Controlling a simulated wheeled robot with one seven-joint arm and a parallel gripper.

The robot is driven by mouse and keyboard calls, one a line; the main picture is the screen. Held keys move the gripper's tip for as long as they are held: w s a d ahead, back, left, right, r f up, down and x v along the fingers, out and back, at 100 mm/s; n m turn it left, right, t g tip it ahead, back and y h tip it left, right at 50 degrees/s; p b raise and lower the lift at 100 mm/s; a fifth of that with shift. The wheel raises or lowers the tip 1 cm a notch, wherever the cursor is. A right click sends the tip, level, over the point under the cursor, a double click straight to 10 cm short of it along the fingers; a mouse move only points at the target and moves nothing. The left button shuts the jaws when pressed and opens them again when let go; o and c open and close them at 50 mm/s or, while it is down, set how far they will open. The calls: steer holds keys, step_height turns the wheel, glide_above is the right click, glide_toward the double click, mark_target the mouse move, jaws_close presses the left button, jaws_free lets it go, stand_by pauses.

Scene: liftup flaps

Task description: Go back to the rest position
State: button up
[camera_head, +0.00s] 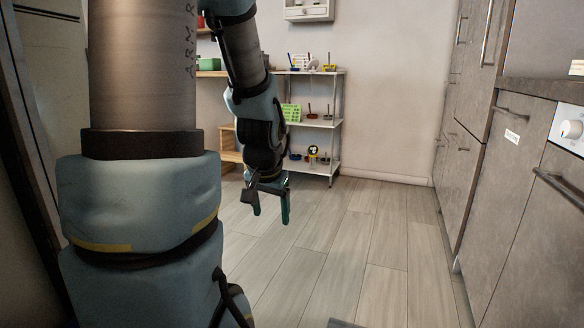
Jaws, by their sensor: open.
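My gripper (270,205) hangs in the middle-left of the head view, pointing down. Its two fingers are apart, and nothing is between them. It is above the wooden floor, in front of the shelf, and touches nothing that I can see. My own arm fills the left side of the view and hides what is behind it.
A metal shelf (318,123) with several small items stands against the back wall. A white wall cabinet (307,11) hangs above it. Grey cabinets (510,180) and an appliance with a white knob panel (570,130) line the right. The plank floor (350,245) between is clear.

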steer(key=s+a+f+n+g, duration=0.1)
steer(key=s+a+n+g, duration=0.15)
steer(key=s, duration=0.55)
step_height(320, 180, up, 38)
steer(key=p, duration=3.8)
steer(key=shift+d+f+n, duration=0.25)
steer(key=shift+d+n, duration=0.05)
steer(key=shift+n, duration=0.05)
